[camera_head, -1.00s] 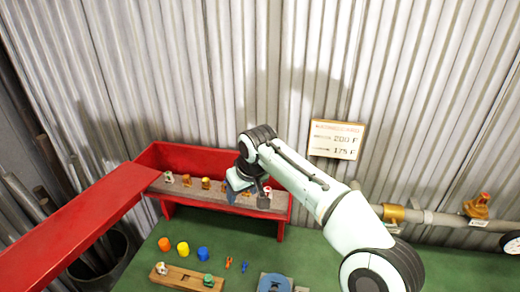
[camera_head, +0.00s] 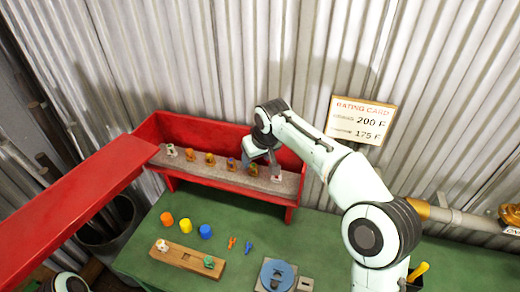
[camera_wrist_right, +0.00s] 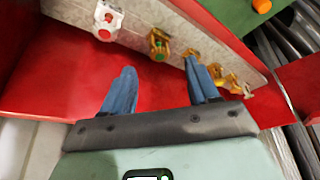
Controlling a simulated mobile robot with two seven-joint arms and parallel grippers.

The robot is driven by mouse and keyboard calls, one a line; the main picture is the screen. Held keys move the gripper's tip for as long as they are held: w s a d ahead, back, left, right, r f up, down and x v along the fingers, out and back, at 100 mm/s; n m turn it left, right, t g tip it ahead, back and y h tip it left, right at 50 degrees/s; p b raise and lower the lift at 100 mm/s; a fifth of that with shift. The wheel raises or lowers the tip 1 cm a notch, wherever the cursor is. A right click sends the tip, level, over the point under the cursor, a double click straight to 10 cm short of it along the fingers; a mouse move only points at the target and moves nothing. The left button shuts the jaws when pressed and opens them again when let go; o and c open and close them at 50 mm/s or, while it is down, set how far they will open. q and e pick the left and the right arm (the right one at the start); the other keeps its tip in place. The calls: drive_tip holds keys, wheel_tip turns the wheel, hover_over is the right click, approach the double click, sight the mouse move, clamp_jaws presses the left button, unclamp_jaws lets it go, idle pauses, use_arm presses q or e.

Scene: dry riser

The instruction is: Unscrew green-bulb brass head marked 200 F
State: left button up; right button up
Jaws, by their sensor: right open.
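A brass head with a green bulb (camera_wrist_right: 159,44) shows in the right wrist view, seated on the grey strip of the red rack. It seems to be the second head from the right in the head view (camera_head: 253,170). Its marking is too small to read. My right gripper (camera_wrist_right: 160,74) is open and empty, its two blue fingers apart. The green-bulb head lies beyond the gap between the fingertips, not between them. In the head view the right gripper (camera_head: 270,157) hangs over the rack's right end. My left gripper is not in view.
A white head with a red bulb (camera_wrist_right: 106,22) stands beside it; more brass heads (camera_head: 210,159) line the rack (camera_head: 225,183). A rating card (camera_head: 360,120) reads 200 F and 175 F. Coloured caps (camera_head: 186,222), a wooden block (camera_head: 187,262) and a blue fixture (camera_head: 277,275) are on the green bench.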

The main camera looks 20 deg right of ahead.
sight(254, 165)
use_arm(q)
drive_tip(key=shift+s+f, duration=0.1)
use_arm(e)
drive_tip(key=x, duration=0.6)
drive_tip(key=shift+w+f, duration=0.2)
drive_tip(key=shift+f, duration=0.15)
clamp_jaws()
drive_tip(key=shift+r+n, duration=0.15)
drive_tip(key=shift+n, duration=0.15)
drive_tip(key=n+g+y+p, duration=0.1)
drive_tip(key=n+p, duration=0.1)
drive_tip(key=n, duration=0.1)
drive_tip(key=shift+d+n+y, duration=0.1)
drive_tip(key=shift+n+y, duration=0.2)
drive_tip(key=shift+n, duration=0.7)
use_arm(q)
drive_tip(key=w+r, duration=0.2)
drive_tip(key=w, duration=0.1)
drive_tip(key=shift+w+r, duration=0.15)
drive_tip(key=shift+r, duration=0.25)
use_arm(e)
drive_tip(key=shift+s, duration=0.1)
